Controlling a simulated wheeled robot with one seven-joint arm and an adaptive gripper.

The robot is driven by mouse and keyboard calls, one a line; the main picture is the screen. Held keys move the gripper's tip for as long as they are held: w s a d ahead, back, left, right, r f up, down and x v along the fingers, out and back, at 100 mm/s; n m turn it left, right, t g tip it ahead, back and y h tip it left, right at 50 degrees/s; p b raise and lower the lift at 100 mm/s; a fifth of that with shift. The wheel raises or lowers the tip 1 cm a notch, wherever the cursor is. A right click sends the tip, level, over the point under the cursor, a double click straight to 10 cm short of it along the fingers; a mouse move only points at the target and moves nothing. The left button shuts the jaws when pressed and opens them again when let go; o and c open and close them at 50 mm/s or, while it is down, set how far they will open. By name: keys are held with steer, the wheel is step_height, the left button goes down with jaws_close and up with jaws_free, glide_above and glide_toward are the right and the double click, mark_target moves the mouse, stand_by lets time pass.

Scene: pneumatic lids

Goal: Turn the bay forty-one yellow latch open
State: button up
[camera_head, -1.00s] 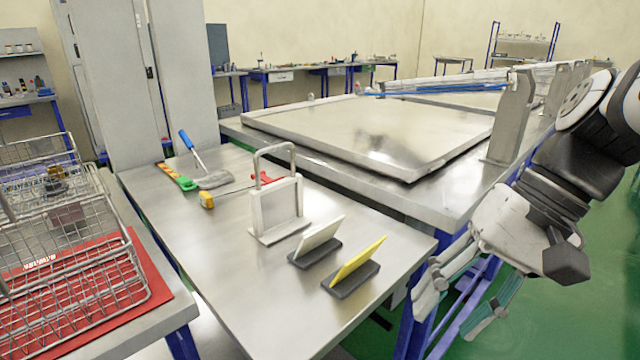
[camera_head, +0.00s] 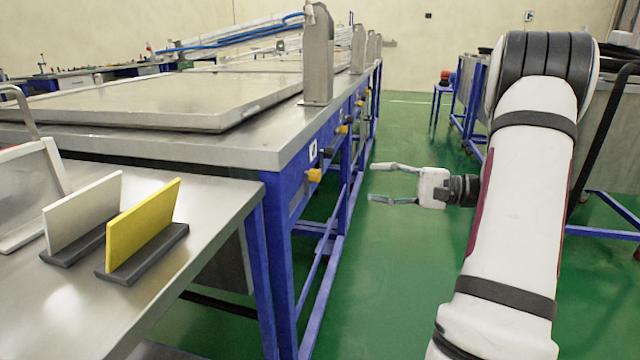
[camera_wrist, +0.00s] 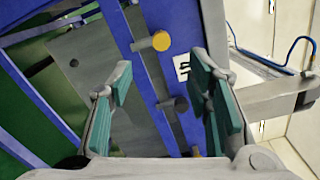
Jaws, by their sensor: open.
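A yellow latch knob (camera_head: 314,175) sticks out from the near end of the blue bench side. A small white label (camera_head: 313,151) is just above it, too small to read here. In the wrist view a yellow round knob (camera_wrist: 161,41) on a grey stem sits beside a white label (camera_wrist: 182,67) with dark marks that I cannot read surely. My gripper (camera_head: 371,183) is open and empty, to the right of the bench and apart from the knob. Its two fingers point left toward the blue side. In the wrist view my gripper (camera_wrist: 162,75) frames the blue panel.
More yellow knobs (camera_head: 342,130) run along the bench side farther back. A side table (camera_head: 190,270) with a yellow plate (camera_head: 143,222) and a white plate (camera_head: 83,211) is at left. The green floor (camera_head: 400,270) is free.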

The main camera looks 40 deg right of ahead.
mark_target(320, 176)
steer(key=b+x, duration=0.2)
steer(key=x, duration=0.4)
steer(key=b+x, duration=0.1)
steer(key=x, duration=0.6)
steer(key=shift+w+d+f+b, duration=0.1)
steer(key=shift+w+d+b, duration=0.05)
steer(key=shift+w+b, duration=0.25)
steer(key=shift+c, duration=0.5)
jaws_close()
